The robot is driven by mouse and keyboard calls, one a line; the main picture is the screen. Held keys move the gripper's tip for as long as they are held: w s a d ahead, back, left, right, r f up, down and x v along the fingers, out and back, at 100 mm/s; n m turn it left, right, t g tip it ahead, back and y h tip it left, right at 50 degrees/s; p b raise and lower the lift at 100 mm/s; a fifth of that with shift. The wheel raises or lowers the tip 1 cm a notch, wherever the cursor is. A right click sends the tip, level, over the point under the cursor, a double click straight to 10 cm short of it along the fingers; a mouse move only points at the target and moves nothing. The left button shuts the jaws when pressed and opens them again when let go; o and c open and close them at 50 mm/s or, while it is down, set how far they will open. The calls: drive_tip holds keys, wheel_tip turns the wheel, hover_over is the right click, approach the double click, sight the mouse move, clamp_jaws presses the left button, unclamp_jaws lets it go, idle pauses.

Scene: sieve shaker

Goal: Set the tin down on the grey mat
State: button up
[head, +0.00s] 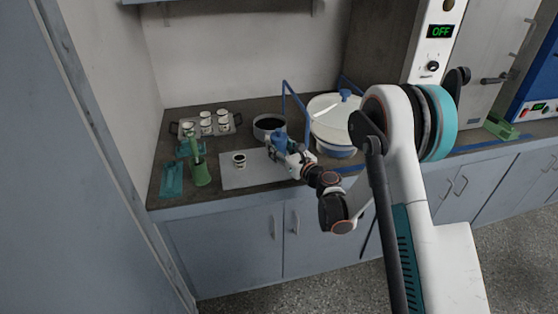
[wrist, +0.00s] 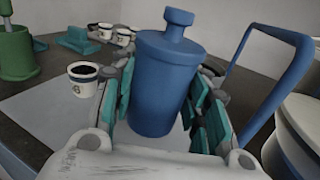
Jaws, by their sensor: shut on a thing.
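The tin is a blue can with a stepped lid and knob; it shows in the wrist view (wrist: 162,85) and small in the head view (head: 279,139). My gripper (head: 284,148) is shut around the tin's sides, with teal finger pads on both sides in the wrist view (wrist: 165,105). The tin is roughly upright, slightly tilted in the wrist view. The grey mat (head: 238,179) lies on the dark counter, and the tin is over or at its right part; it also shows in the wrist view (wrist: 40,112).
A small cup with dark contents (head: 239,160) stands on the mat, left of the tin. A dark-filled pan (head: 268,124) is behind. A large white lidded vessel (head: 334,115) and a blue frame (head: 284,98) are close right. Green tools (head: 201,175) and a cup tray (head: 238,119) are left.

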drive_tip(key=shift+f+b, duration=0.8)
drive_tip(key=shift+f, duration=1.3)
drive_tip(key=shift+f, duration=0.15)
drive_tip(key=o, duration=1)
drive_tip(key=shift+o, duration=0.2)
